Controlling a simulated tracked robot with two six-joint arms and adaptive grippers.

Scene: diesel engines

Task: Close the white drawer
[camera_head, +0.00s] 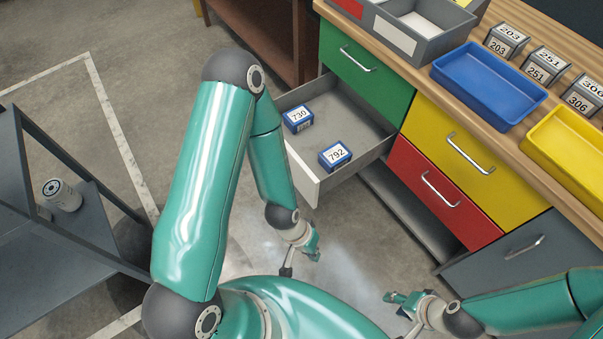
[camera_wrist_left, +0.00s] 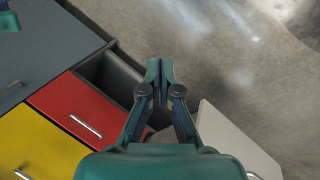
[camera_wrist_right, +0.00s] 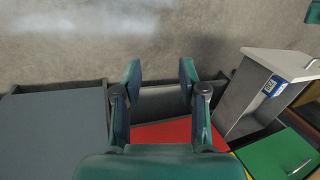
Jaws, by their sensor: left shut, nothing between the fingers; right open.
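The white drawer (camera_head: 303,180) stands pulled out below the green drawer in the head view, its grey inside showing. Its white front also shows in the left wrist view (camera_wrist_left: 238,145), at the lower right, and in the right wrist view (camera_wrist_right: 283,62), at the upper right. My left gripper (camera_head: 314,252) is shut and empty, nearer to my base than the drawer front and apart from it in the head view. It also shows shut in the left wrist view (camera_wrist_left: 160,70). My right gripper (camera_head: 393,303) is open and empty, away from the drawer, and shows in the right wrist view (camera_wrist_right: 159,75).
Two blue-and-white boxes, 730 (camera_head: 298,119) and 792 (camera_head: 335,156), lie in the drawer. The green (camera_head: 366,68), yellow (camera_head: 455,142) and red (camera_head: 438,192) drawers are shut. A grey shelf cart (camera_head: 50,255) stands at left. Floor between my grippers is clear.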

